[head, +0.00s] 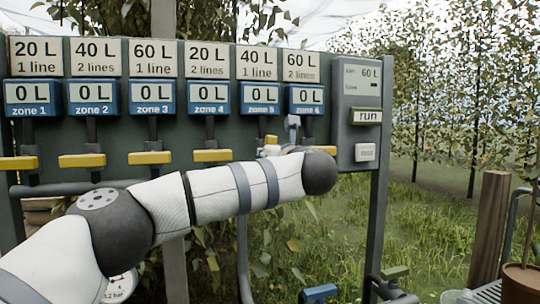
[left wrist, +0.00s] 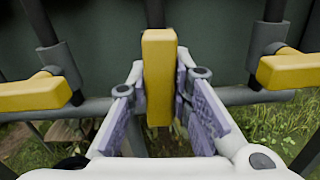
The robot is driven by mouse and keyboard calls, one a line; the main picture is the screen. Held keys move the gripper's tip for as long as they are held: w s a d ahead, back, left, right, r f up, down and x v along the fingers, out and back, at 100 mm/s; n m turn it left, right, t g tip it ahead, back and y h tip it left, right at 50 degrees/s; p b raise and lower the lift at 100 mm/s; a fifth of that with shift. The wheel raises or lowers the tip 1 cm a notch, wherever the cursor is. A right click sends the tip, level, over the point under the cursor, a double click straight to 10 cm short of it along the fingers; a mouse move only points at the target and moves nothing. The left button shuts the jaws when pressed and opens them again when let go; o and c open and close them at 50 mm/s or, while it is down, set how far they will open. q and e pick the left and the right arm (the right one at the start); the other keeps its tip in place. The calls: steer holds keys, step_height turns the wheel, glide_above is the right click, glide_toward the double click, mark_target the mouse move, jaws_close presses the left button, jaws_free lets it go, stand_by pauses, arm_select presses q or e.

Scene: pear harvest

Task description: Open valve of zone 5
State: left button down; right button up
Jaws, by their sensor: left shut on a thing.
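The yellow handle of the zone 5 valve (left wrist: 158,75) stands upright in the left wrist view, at a right angle to the handles on either side. In the head view only a bit of this yellow handle (head: 271,139) shows below the zone 5 display (head: 260,98), which reads 0 L. My left gripper (left wrist: 160,95) has a finger on each side of the handle and is shut on it. In the head view my forearm and wrist cover most of this gripper (head: 283,149). My right gripper is not in view.
The zone 4 handle (head: 212,156) and zone 6 handle (head: 322,150) lie level close beside the gripper. Zones 1 to 3 also have level yellow handles. A wooden post (head: 489,225) is farther right.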

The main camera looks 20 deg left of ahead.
arm_select(q)
steer(key=shift+r+n, duration=0.15)
steer(key=shift+n, duration=0.55)
steer(key=c, duration=1.4)
jaws_free()
steer(key=shift+c, duration=0.2)
steer(key=v, duration=1.2)
